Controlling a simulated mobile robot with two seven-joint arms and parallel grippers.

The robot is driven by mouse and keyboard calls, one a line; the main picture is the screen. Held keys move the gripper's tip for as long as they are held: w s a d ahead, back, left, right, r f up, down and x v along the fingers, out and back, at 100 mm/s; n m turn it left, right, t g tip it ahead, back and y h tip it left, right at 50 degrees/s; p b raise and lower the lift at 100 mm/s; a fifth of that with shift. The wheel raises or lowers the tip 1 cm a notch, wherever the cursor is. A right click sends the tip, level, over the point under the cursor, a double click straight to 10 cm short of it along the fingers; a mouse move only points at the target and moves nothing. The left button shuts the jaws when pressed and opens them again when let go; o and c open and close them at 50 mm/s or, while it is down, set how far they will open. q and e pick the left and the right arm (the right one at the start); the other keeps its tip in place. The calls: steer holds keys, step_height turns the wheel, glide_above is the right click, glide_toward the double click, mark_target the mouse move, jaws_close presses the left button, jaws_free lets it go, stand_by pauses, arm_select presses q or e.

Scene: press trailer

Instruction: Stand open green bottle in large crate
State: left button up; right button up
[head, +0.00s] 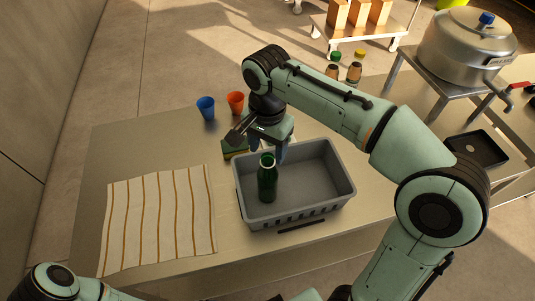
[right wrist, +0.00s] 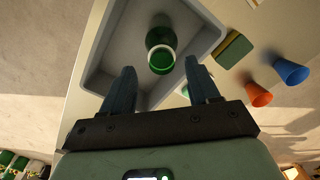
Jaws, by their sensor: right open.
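The open green bottle (head: 267,180) stands upright inside the large grey crate (head: 330,200), toward its left side. In the right wrist view the bottle (right wrist: 161,50) shows from above with its open mouth, and the crate (right wrist: 112,52) surrounds it. My right gripper (head: 268,152) is over the crate's back left part, just behind the bottle's neck. Its two fingers (right wrist: 160,88) are apart, with nothing held between them; the bottle's mouth is just beyond the fingertips. My left gripper is not in view; only part of my left arm shows at the bottom left.
A striped cloth (head: 160,218) lies left of the crate. A sponge (head: 235,148), a blue cup (head: 206,107) and an orange cup (head: 235,102) stand behind it. A large pot (head: 465,45) and a black tray (head: 478,148) are at the right.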

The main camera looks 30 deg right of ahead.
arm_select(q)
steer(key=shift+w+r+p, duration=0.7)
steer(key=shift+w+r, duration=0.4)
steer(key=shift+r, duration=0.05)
arm_select(e)
step_height(320, 180, up, 7)
steer(key=shift+r, duration=0.15)
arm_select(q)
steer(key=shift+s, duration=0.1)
